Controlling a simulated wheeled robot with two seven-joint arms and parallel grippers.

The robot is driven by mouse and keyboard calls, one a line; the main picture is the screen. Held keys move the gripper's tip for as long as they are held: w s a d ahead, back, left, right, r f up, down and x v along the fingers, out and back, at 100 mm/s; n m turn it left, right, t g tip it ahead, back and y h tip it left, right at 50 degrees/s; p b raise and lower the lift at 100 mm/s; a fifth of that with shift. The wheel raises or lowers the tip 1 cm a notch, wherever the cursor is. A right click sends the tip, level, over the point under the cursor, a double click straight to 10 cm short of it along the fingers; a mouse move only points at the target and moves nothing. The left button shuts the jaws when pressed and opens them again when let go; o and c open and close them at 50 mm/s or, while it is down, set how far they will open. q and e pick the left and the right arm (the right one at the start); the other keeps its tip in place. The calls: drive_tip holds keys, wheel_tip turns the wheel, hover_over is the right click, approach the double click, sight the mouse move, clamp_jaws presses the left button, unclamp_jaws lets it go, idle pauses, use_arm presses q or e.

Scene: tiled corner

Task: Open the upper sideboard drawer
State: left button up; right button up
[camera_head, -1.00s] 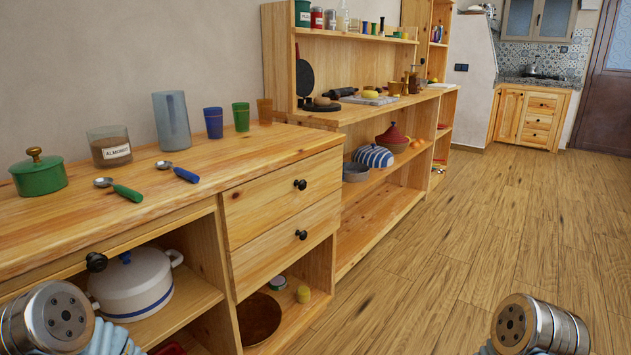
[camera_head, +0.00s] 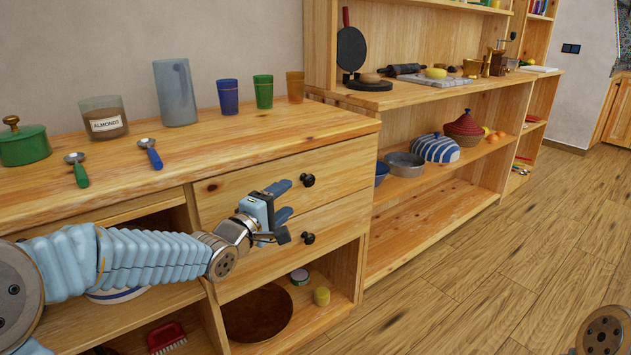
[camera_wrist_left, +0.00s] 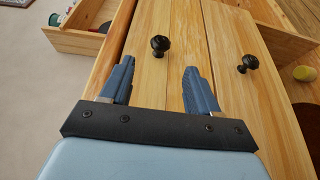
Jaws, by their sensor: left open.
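The upper sideboard drawer (camera_head: 240,193) is shut, its front flush with the wooden frame. Its black round knob (camera_head: 307,180) is near the front's middle right; it also shows in the left wrist view (camera_wrist_left: 160,46). My left gripper (camera_head: 288,200) is open and empty in front of the drawers, left of the knobs. In the left wrist view the upper knob lies beyond and between the two blue fingertips (camera_wrist_left: 159,66), with no contact visible. The lower drawer (camera_head: 255,255) is shut too, with its own knob (camera_head: 308,238). My right gripper is out of view.
The sideboard top (camera_head: 215,150) holds a green pot (camera_head: 24,147), an almond jar (camera_head: 105,118), spoons, a tall vase (camera_head: 176,93) and several cups. An open shelf unit (camera_head: 430,190) adjoins on the right. The wooden floor (camera_head: 500,260) in front is clear.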

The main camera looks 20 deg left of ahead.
sight(306, 184)
use_arm(q)
drive_tip(key=x, duration=1.1)
drive_tip(key=shift+w+d+f+p, duration=0.1)
drive_tip(key=shift+w+d+p, duration=0.1)
drive_tip(key=shift+p, duration=0.1)
clamp_jaws()
